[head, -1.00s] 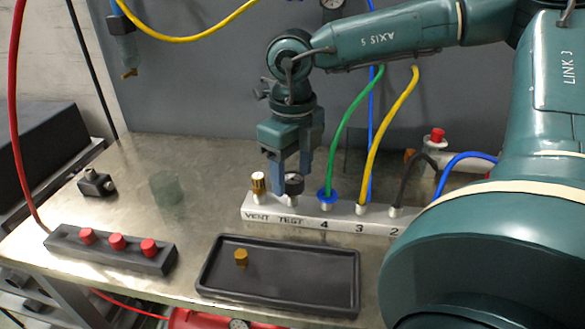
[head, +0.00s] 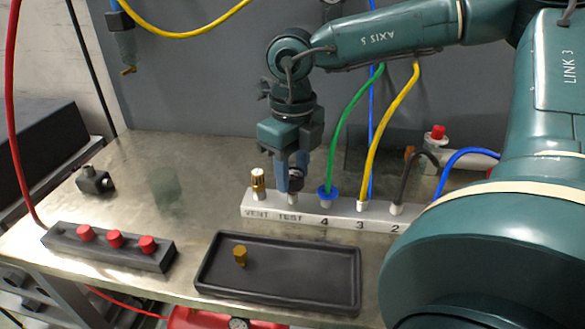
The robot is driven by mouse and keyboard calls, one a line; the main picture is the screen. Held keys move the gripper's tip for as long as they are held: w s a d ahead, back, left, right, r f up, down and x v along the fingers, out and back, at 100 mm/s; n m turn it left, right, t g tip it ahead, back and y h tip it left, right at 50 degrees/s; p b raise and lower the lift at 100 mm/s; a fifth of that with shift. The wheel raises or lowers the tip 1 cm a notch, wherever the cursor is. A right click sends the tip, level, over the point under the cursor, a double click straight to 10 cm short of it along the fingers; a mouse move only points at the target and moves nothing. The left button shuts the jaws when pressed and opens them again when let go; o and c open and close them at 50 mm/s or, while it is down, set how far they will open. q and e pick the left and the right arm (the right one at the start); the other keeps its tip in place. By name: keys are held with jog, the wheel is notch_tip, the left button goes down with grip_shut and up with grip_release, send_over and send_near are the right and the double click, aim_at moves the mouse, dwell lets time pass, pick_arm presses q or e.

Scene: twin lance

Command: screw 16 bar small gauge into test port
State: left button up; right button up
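The small dark gauge (head: 297,183) stands at the TEST port (head: 292,199) of the pale port block (head: 335,218). My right gripper (head: 291,180) points straight down over this port. Its two blue-grey fingers are on either side of the gauge and look closed on it. The near finger covers part of the gauge, and the thread is hidden, so I cannot tell how deep it sits. My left gripper is out of view.
Green (head: 347,120) and yellow (head: 388,120) hoses rise close right. A black tray (head: 305,282) holds a brass plug (head: 240,256). A red-knobbed block (head: 105,250) lies left.

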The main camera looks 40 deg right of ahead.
jog(key=shift+o, duration=1.2)
jog(key=n, duration=0.2)
jog(key=shift+n+b, duration=0.35)
jog(key=shift+n, duration=0.05)
jog(key=n, duration=0.7)
jog(key=shift+n, duration=0.4)
jog(key=n, duration=0.3)
jog(key=shift+c, duration=0.2)
